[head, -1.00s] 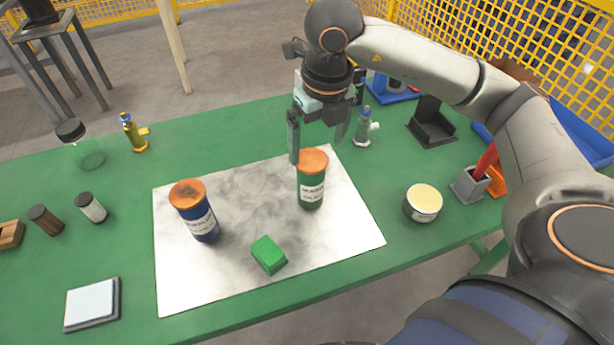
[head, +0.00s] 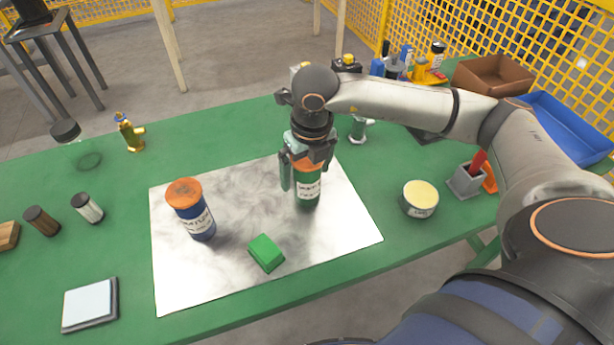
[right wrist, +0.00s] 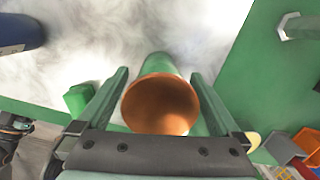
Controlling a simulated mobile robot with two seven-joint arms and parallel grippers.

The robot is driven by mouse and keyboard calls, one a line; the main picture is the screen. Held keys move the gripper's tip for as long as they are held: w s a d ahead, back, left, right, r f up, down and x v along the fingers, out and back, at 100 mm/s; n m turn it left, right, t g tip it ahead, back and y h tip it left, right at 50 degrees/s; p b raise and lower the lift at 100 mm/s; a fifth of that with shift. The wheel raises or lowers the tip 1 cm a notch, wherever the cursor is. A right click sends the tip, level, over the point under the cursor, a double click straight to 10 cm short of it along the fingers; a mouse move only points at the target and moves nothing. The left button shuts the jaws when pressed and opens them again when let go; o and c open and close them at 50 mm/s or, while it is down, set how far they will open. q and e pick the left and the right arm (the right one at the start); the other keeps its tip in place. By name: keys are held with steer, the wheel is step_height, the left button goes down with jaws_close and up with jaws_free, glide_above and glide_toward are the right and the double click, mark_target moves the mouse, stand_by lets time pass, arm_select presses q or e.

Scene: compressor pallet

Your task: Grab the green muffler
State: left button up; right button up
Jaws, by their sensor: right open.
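The green muffler (head: 308,192), a green cylinder with an orange top and a white label, stands upright on the metal sheet (head: 340,238). My right gripper (head: 307,184) is over it from above, with its open fingers on either side of its upper part. In the right wrist view the muffler's orange top (right wrist: 160,105) lies between the two fingers (right wrist: 160,98), with small gaps on both sides. A blue muffler (head: 192,212) with an orange top stands on the left part of the sheet. My left gripper is not in view.
A green block (head: 266,253) lies on the sheet in front of the muffler. A round tin (head: 420,198) and a grey holder (head: 467,181) stand to the right. A small valve (head: 358,130) is behind the gripper.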

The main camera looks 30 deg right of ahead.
steer(key=shift+r, duration=0.1)
jaws_close()
stand_by(0.6)
